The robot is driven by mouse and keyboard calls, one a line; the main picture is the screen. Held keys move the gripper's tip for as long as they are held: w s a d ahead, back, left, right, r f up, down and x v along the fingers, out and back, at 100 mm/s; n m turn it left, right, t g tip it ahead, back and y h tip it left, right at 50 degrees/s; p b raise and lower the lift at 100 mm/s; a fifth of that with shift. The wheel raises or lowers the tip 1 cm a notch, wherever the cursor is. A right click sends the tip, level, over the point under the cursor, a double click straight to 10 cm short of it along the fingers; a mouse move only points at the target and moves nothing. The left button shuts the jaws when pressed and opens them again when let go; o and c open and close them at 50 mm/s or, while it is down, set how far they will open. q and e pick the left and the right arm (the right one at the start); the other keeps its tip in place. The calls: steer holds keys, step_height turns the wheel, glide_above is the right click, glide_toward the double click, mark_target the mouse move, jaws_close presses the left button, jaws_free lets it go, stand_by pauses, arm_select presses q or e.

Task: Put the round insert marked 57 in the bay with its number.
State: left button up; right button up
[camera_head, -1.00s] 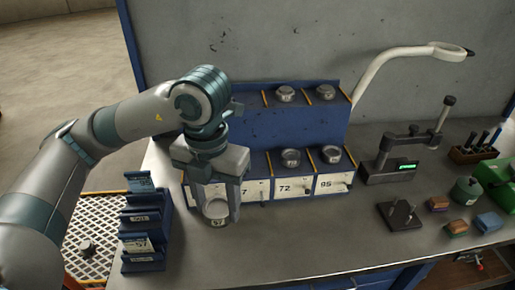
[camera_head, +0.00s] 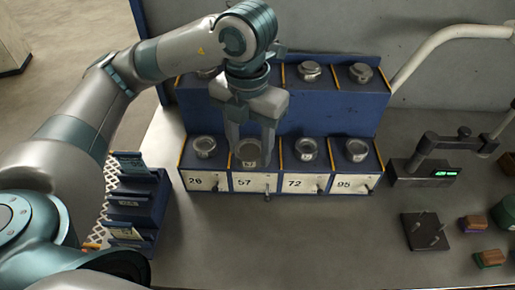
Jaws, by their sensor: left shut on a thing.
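The round insert marked 57 (camera_head: 248,153) is a grey metal puck between the fingers of my left gripper (camera_head: 249,155). The gripper is shut on it and points down, with the insert upright at the bay labelled 57 (camera_head: 257,184), second from left in the lower row of the blue rack (camera_head: 290,108). I cannot tell whether the insert touches the bay floor. The gripper hides part of the upper row behind it. My right gripper is not in view.
Lower bays 20 (camera_head: 204,182), 72 (camera_head: 304,184) and 95 (camera_head: 356,184) each hold a round insert. Small handles stick out along the front. A blue stepped holder (camera_head: 135,205) stands at left, a gauge stand (camera_head: 428,170) at right. The counter in front is clear.

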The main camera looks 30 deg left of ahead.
arm_select(q)
steer(key=w+a+f+p, duration=0.1)
steer(key=w+f, duration=0.1)
steer(key=w, duration=0.1)
steer(key=w+a+f+p, duration=0.1)
steer(key=w+f, duration=0.1)
steer(key=w, duration=0.2)
steer(key=w+a+f+p, duration=0.2)
steer(key=w, duration=0.1)
steer(key=shift+w+a+f, duration=0.1)
steer(key=shift+w+f, duration=0.1)
steer(key=shift+w+a+f, duration=0.1)
steer(key=shift+w+f, duration=0.1)
steer(key=shift+f, duration=0.05)
steer(key=shift+f, duration=0.1)
steer(key=shift+f+p, duration=0.6)
steer(key=shift+p, duration=0.15)
steer(key=shift+f+p, duration=0.5)
steer(key=shift+f, duration=0.8)
